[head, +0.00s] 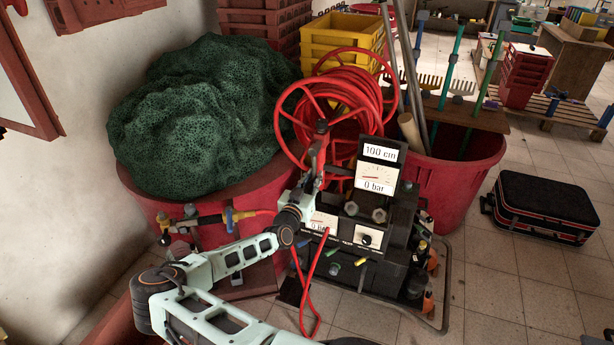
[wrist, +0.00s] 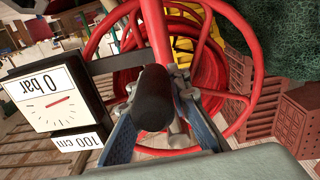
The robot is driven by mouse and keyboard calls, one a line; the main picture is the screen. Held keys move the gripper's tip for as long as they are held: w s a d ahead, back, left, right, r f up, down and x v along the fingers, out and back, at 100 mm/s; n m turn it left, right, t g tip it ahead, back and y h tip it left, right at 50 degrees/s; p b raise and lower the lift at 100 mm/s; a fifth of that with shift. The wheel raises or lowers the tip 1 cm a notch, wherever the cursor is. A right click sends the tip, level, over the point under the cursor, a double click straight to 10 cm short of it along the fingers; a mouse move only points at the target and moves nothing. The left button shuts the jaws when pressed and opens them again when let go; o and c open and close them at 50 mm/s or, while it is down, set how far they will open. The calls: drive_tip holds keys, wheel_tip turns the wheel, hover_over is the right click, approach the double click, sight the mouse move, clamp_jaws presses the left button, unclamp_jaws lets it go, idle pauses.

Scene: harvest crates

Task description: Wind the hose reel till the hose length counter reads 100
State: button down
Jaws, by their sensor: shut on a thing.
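The red hose reel (head: 281,112) stands on top of a black machine, with red hose coiled on its drum. In the wrist view the reel's spoked wheel (wrist: 243,58) fills the middle. My gripper (head: 318,157) is at the reel's near side. In the wrist view my gripper (wrist: 160,122) is shut on the dark crank handle (wrist: 153,98), one finger on each side. The hose length counter (head: 380,152) reads 100 cm. It shows upside down in the wrist view (wrist: 78,142). The dial below it (head: 376,177) reads 0 bar.
A red tub (head: 262,190) heaped with green netting (head: 205,115) stands left of the machine. Another red tub (head: 470,165) with tools stands right. Yellow crates (head: 342,35) are behind the reel. A black case (head: 545,207) lies on the open tiled floor at right.

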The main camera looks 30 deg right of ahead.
drive_tip(key=shift+s+d+r+n, duration=0.25)
drive_tip(key=shift+s+d+n, duration=0.35)
drive_tip(key=shift+n, duration=0.4)
drive_tip(key=shift+a, duration=0.1)
drive_tip(key=c, duration=1.9)
unclamp_jaws()
drive_tip(key=shift+s+a, duration=0.1)
drive_tip(key=v, duration=1.1)
drive_tip(key=shift+s+a, duration=0.25)
drive_tip(key=shift+a, duration=0.05)
